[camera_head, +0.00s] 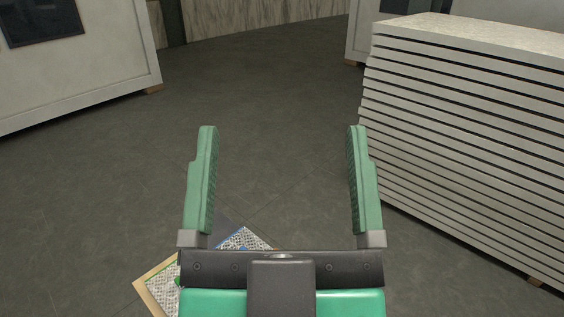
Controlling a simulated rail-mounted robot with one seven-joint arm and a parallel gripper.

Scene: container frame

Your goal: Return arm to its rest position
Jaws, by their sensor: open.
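My gripper (281,145) is in the lower middle of the head view. Its two green fingers stand wide apart and point away from me. Nothing is between them but the view of the grey floor beyond. The dark crossbar and green body of the gripper fill the bottom of the view. The rest of the arm is not visible.
A tall stack of pale boards (460,130) stands on the right, near the right finger. A white cabinet-like panel (75,70) stands at the upper left. A wood-edged patterned object (158,286) lies partly hidden below the gripper. The middle floor (270,90) is clear.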

